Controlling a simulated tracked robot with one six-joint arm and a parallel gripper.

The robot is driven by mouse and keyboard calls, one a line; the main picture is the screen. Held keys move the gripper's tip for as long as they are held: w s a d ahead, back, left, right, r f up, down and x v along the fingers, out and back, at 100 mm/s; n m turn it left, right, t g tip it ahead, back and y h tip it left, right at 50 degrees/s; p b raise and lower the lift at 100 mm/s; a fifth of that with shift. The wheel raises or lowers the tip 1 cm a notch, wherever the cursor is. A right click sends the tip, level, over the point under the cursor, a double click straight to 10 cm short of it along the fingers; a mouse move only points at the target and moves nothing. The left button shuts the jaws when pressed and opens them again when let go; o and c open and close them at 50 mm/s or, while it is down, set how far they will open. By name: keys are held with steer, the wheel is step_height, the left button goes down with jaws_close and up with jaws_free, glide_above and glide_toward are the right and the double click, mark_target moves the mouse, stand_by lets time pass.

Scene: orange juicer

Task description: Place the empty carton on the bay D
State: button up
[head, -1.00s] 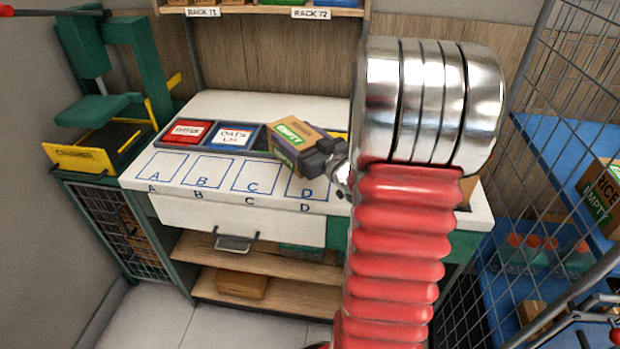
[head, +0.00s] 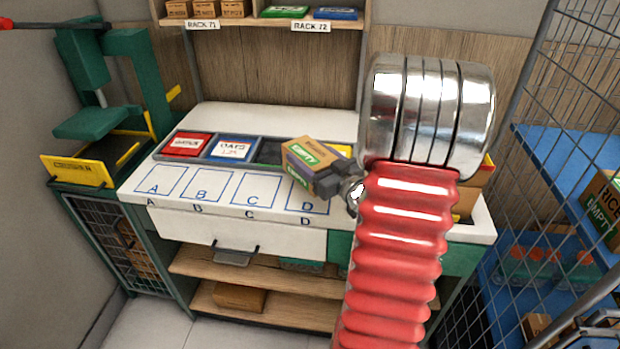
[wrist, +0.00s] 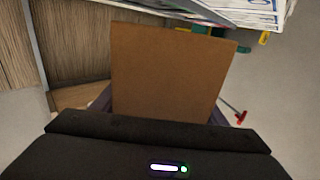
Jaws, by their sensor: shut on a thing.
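The empty carton (head: 306,160) is a small brown box with a green EMPTY label, tilted above the white bench. My gripper (head: 326,180) is shut on it from the right. In the wrist view the carton's plain brown face (wrist: 170,72) stands in front of my gripper (wrist: 160,125). Bay D (head: 306,197) is a blue-outlined square on the bench, marked D, the rightmost of the row. The carton is above and behind the bay, and its lower edge overlaps the bay's back part in the head view. Whether it touches anything is hidden.
Bays A (head: 155,182), B (head: 203,190) and C (head: 252,198) are bare. Behind them a grey tray holds a red case (head: 187,144) and a blue case (head: 232,148). A green crusher (head: 105,120) stands left. A wire cage (head: 535,110) stands right.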

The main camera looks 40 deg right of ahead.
steer(key=shift+f, duration=1.2)
steer(key=shift+f, duration=2.1)
steer(key=o, duration=1.4)
steer(key=shift+f, duration=0.1)
steer(key=shift+c, duration=0.2)
steer(key=shift+s, duration=0.15)
steer(key=s, duration=0.4)
steer(key=s+a, duration=0.1)
steer(key=s, duration=0.6)
steer(key=shift+s+a, duration=0.25)
steer(key=shift+s, duration=0.05)
